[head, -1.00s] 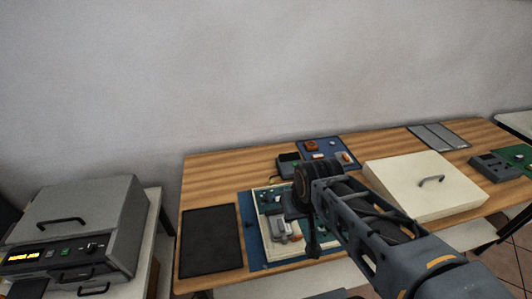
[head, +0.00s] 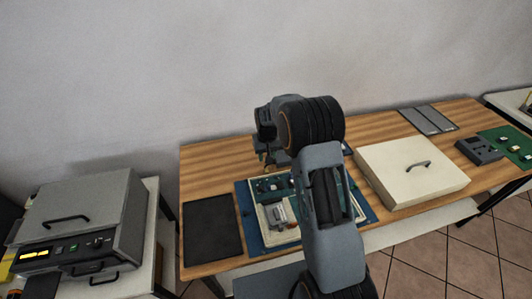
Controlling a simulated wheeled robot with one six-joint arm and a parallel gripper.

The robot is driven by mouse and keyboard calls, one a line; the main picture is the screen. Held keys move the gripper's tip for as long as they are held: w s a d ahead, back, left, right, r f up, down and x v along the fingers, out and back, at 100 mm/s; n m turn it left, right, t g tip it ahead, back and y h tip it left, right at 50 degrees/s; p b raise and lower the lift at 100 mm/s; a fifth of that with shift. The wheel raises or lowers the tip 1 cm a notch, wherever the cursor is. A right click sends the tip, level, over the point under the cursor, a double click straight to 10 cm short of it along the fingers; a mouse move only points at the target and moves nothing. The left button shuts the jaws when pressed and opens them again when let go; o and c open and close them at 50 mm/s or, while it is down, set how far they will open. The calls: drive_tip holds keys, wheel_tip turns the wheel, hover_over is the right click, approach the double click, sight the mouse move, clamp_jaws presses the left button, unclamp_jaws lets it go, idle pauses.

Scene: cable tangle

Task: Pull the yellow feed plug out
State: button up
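I cannot make out the yellow feed plug in the head view. A cream tray (head: 265,238) on a blue mat (head: 243,213) holds a green board (head: 270,188) and a small grey unit (head: 278,213). My arm crosses in front of the right part of this tray and hides it. My gripper (head: 268,160) hangs below the wrist, behind the tray's back edge in the picture. It is small and dark there, and I cannot tell whether its fingers are open or whether they touch anything.
A black mat (head: 213,230) lies left of the blue mat. A cream box with a handle (head: 410,172) stands to the right, with grey panels (head: 428,121) behind it and a dark device (head: 478,149) further right. A grey machine (head: 80,222) stands at the left on a separate table.

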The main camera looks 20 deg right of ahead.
sight(266, 170)
drive_tip(key=shift+w+f, duration=0.2)
drive_tip(key=shift+f, duration=0.35)
drive_tip(key=shift+f+b, duration=2.3)
drive_tip(key=shift+f, duration=1.1)
drive_tip(key=c, duration=0.7)
drive_tip(key=shift+w, duration=0.6)
drive_tip(key=o, duration=0.7)
drive_tip(key=shift+r, duration=0.15)
